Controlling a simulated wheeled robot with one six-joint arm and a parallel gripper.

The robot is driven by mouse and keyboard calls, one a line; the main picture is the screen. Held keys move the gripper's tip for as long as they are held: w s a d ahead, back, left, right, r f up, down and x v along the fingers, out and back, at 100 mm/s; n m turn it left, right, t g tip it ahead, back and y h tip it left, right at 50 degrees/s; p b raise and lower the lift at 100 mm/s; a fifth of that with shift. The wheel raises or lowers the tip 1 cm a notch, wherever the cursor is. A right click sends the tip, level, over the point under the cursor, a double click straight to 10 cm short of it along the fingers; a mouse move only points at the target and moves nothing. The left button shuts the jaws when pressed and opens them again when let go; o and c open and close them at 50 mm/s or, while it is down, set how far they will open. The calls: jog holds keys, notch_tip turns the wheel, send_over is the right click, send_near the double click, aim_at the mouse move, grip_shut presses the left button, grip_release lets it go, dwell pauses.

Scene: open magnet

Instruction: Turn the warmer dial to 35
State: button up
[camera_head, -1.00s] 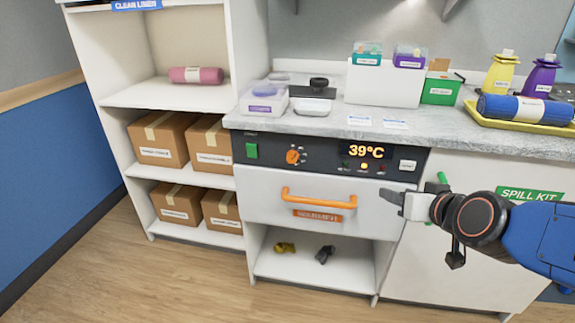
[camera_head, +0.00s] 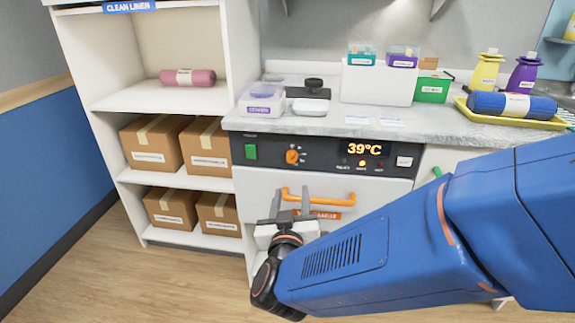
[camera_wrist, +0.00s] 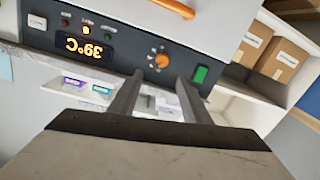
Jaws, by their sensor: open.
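The warmer's black control panel (camera_head: 325,155) runs under the counter edge. The orange dial (camera_head: 292,156) is on its left part; the wrist view also shows the dial (camera_wrist: 162,60). The lit display (camera_head: 363,149) reads 39°C; it appears upside down in the wrist view (camera_wrist: 84,46). My gripper (camera_head: 290,200) is open and empty, in front of the drawer and below the dial. In the wrist view its two fingers (camera_wrist: 157,95) point toward the panel, with the dial beyond and between their tips. They appear apart from the dial.
A green switch (camera_head: 251,151) is left of the dial and a white button (camera_head: 404,162) is at the panel's right. The orange drawer handle (camera_head: 318,197) is just behind my gripper. Boxes and bottles stand on the counter (camera_head: 400,130). A shelf with cartons (camera_head: 151,146) is at left.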

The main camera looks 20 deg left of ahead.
aim_at(292, 161)
jog(key=shift+t, duration=0.3)
jog(key=x, duration=1)
jog(key=a+x, duration=0.1)
jog(key=x, duration=0.5)
jog(key=shift+s+f, duration=0.2)
jog(key=shift+f, duration=0.15)
jog(key=c, duration=1)
